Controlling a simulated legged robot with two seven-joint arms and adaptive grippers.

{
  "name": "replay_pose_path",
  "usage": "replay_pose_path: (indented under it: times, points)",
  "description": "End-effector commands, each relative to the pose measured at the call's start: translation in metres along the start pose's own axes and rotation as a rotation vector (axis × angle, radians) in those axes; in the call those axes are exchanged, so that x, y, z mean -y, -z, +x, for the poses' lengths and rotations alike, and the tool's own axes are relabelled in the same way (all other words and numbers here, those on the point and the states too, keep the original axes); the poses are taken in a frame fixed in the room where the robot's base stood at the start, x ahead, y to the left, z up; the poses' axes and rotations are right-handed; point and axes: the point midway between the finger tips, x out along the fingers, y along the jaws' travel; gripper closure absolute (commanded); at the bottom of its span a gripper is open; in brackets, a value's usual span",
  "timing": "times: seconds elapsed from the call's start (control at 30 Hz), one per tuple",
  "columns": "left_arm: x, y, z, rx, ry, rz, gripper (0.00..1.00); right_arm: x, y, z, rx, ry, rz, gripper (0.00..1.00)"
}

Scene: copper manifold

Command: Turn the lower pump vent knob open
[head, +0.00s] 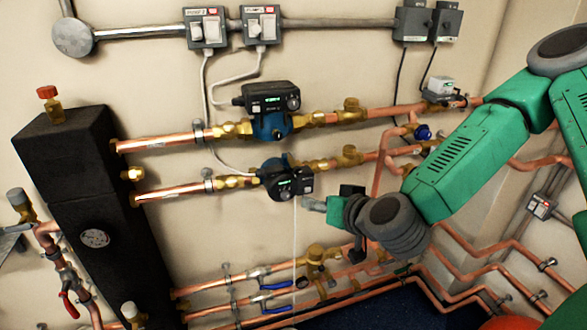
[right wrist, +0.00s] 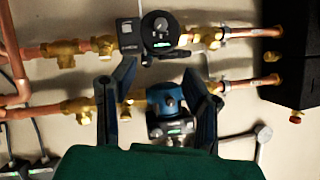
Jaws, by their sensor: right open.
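The lower pump (head: 280,178) has a blue body and a dark face and sits on the lower copper line. In the right wrist view, which is turned upside down, its dark round face (right wrist: 150,36) is at the top, with a small grey knob (right wrist: 161,24) and a lit green display. In the head view the knob is too small to make out clearly. My right gripper (head: 312,204) is just right of and below the lower pump. In the right wrist view its two dark fingers (right wrist: 160,72) are apart and nothing is between their tips. My left gripper is not seen.
The upper pump (head: 270,112) is close above the lower one. A black manifold block (head: 85,200) stands at left. Brass valves and copper pipes run to the right, and blue-handled valves (head: 275,285) are below. A pale cord hangs under the lower pump.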

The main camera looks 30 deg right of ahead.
Motion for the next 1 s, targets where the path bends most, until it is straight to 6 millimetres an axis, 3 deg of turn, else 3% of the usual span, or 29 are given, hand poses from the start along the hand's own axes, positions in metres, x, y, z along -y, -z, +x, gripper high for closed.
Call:
replay_pose_path:
  times: [0.03, 0.13, 0.37, 0.8, 1.0]
  points:
    - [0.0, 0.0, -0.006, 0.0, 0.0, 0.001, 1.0, -0.003, 0.019, -0.004, -0.037, -0.006, 0.023, 0.59]
    - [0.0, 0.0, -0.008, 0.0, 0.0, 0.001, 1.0, -0.009, 0.038, -0.007, -0.081, -0.013, 0.042, 0.59]
    - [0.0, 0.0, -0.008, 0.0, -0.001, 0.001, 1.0, -0.011, 0.047, 0.006, -0.101, -0.019, 0.042, 0.59]
    - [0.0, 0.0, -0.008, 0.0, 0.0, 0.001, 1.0, -0.009, 0.054, 0.092, -0.101, -0.02, 0.041, 0.59]
    - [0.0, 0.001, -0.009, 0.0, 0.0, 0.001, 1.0, -0.013, 0.057, 0.119, -0.1, -0.018, 0.044, 0.59]
